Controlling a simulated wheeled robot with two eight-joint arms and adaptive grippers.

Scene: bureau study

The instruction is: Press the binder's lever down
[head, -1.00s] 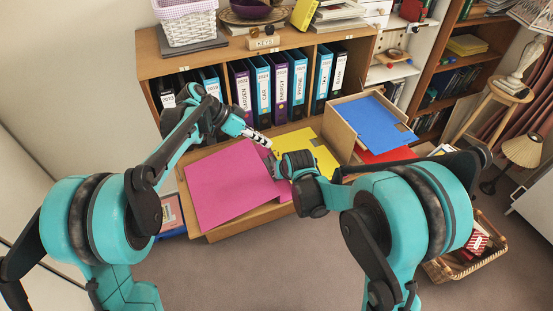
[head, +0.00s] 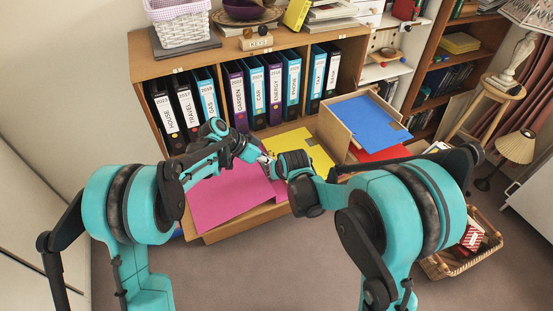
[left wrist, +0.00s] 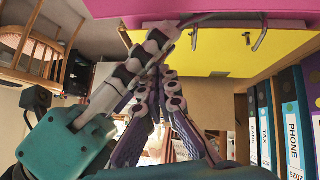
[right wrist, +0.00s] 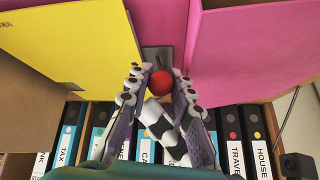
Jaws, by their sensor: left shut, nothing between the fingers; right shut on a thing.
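A pink binder (head: 228,197) lies open on the pale wooden surface below the binder shelf; its pink panels also show in the right wrist view (right wrist: 262,50). A metal plate (right wrist: 157,57) sits on its pink inner part, with a red round knob (right wrist: 161,84) in front of it. My right gripper (head: 275,170) is shut, its fingers on both sides of the knob, apparently gripping the lever. My left gripper (head: 263,158) is shut and empty, close beside the right one. In the left wrist view its fingertips (left wrist: 155,70) are close to a right finger. The lever's shaft is hidden.
A yellow sheet or cover (head: 312,146) lies beside the pink one. Upright labelled binders (head: 238,95) fill the shelf behind. An open box (head: 345,128) with blue and red items stands at the right. A wicker basket (head: 440,268) is on the floor.

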